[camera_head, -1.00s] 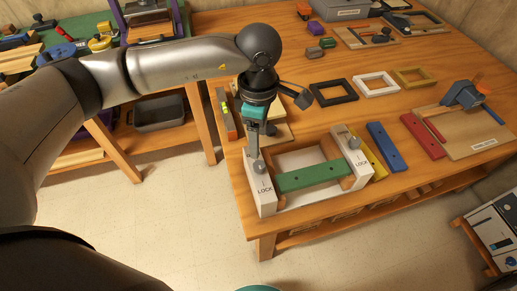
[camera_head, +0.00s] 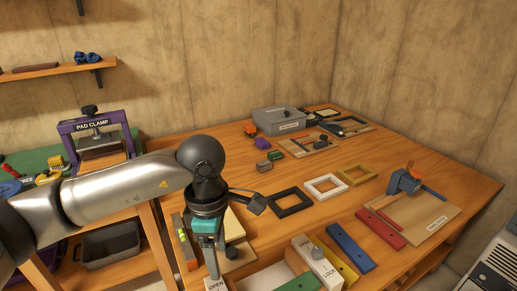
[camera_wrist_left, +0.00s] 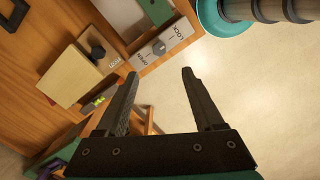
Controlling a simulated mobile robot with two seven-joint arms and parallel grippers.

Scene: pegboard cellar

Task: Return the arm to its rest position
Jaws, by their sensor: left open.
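My left arm (camera_head: 125,190) reaches in from the left over the workbench's near left corner. Its gripper (camera_head: 212,268) points down beside the clamping fixture. In the left wrist view the gripper (camera_wrist_left: 160,74) has its two dark fingers apart, with nothing between them. The fixture's left white block (camera_wrist_left: 170,42), with a grey knob and LOCK and OPEN labels, lies just beyond the fingertips, and I see no contact. The right white block (camera_head: 318,264) and a green bar (camera_head: 298,284) show at the head view's bottom edge; the fixture's near part is cut off. My right gripper is not in view.
On the workbench (camera_head: 280,228) lie black (camera_head: 290,202), white (camera_head: 325,186) and yellow (camera_head: 356,174) frames, a blue bar (camera_head: 350,247) and a red bar (camera_head: 381,229). A purple pad clamp (camera_head: 95,135) stands left, behind my arm. Bare floor (camera_wrist_left: 260,100) lies beside the bench.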

